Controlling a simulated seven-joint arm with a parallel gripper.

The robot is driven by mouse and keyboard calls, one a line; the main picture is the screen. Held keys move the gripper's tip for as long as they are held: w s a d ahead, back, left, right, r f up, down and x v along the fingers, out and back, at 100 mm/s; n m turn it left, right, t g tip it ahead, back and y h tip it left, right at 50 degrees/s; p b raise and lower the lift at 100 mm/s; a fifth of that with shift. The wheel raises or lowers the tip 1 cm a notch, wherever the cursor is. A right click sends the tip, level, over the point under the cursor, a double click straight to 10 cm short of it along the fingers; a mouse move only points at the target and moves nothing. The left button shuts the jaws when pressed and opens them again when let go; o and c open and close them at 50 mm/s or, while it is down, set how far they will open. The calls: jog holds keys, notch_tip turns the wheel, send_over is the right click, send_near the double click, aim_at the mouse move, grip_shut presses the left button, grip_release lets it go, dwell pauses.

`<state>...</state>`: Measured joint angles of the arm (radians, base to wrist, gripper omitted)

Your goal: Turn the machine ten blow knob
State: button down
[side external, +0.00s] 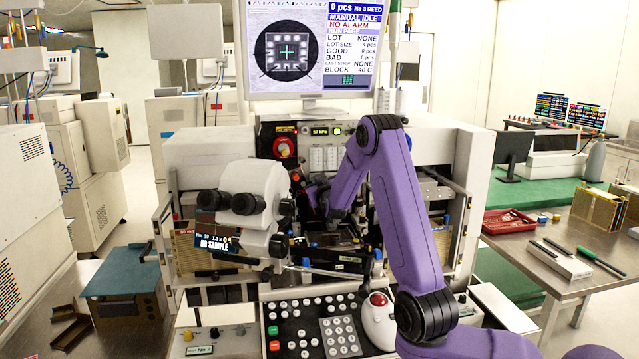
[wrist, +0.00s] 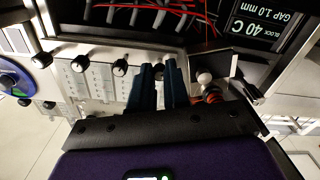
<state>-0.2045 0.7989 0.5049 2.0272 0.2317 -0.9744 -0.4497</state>
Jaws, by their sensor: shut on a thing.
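In the wrist view a row of small black knobs runs along a pale panel with slotted scales. My gripper (wrist: 160,72) has its two dark blue fingers on either side of the rightmost knob (wrist: 158,75) in that row. It is shut on this knob, which is mostly hidden between the fingers. I cannot read a label for it. In the side external view my gripper (side external: 320,198) reaches into the machine (side external: 440,150) below the white scales (side external: 323,158), and its fingertips are hard to make out there.
A pale round-ended lever (wrist: 204,78) and an orange-black part stand just right of the fingers. Red and black wires (wrist: 150,15) lie beyond the panel. The microscope head (side external: 245,195) stands left of my arm, with the monitor (side external: 308,50) above and a keypad (side external: 310,325) below.

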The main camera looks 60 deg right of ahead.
jog(key=shift+n, duration=1.7)
jog(key=c, duration=1.4)
grip_release()
jog(key=v, duration=1.2)
